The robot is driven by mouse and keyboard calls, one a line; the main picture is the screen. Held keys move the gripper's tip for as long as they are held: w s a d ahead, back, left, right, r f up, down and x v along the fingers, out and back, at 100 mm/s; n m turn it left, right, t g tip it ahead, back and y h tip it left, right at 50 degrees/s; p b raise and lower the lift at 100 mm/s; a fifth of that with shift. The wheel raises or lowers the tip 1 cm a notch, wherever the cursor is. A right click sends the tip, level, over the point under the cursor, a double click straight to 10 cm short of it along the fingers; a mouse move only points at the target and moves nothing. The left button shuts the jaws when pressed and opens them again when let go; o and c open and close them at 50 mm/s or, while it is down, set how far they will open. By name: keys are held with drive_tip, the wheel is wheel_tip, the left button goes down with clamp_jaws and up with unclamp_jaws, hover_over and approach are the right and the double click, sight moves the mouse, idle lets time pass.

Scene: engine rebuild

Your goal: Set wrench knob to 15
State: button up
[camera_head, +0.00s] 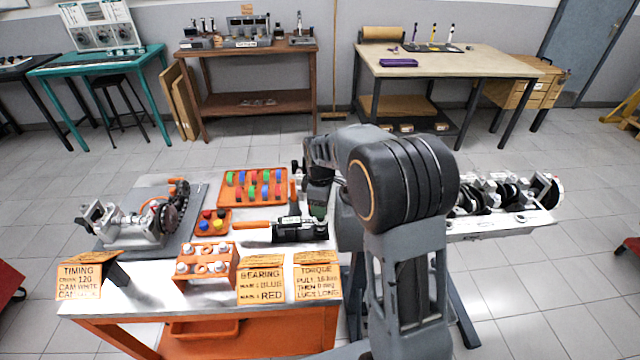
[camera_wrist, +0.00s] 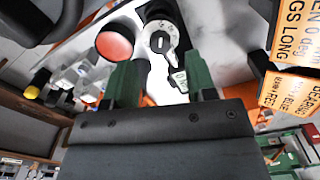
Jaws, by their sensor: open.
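The wrench knob (camera_wrist: 160,42) shows in the wrist view as a pale round dial with a dark centre and marks around its rim; I cannot read its setting. My gripper (camera_wrist: 161,72) is open, its two green fingers spread, with the knob beyond the gap between their tips and apart from them. In the head view the wrench, with an orange handle (camera_head: 252,224) and a dark body (camera_head: 300,230), lies on the workbench (camera_head: 150,298). My gripper (camera_head: 318,207) is above the far end of its body there, partly hidden by my arm.
Timing (camera_head: 78,281), bearing (camera_head: 261,284) and torque (camera_head: 318,282) signs stand along the front edge. An orange tray of coloured pieces (camera_head: 253,190) lies behind the wrench. A geared engine assembly (camera_head: 140,220) stands left. A crankshaft stand (camera_head: 500,222) is at right.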

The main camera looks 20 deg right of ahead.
wheel_tip(320, 180, up, 10)
idle(0.4)
drive_tip(key=shift+f, duration=0.1)
drive_tip(key=s+f+m+t, duration=0.1)
drive_tip(key=s+m+t, duration=0.2)
drive_tip(key=s+m, duration=0.9)
drive_tip(key=s, duration=0.8)
drive_tip(key=shift+m+t, duration=0.3)
drive_tip(key=shift+t, duration=0.1)
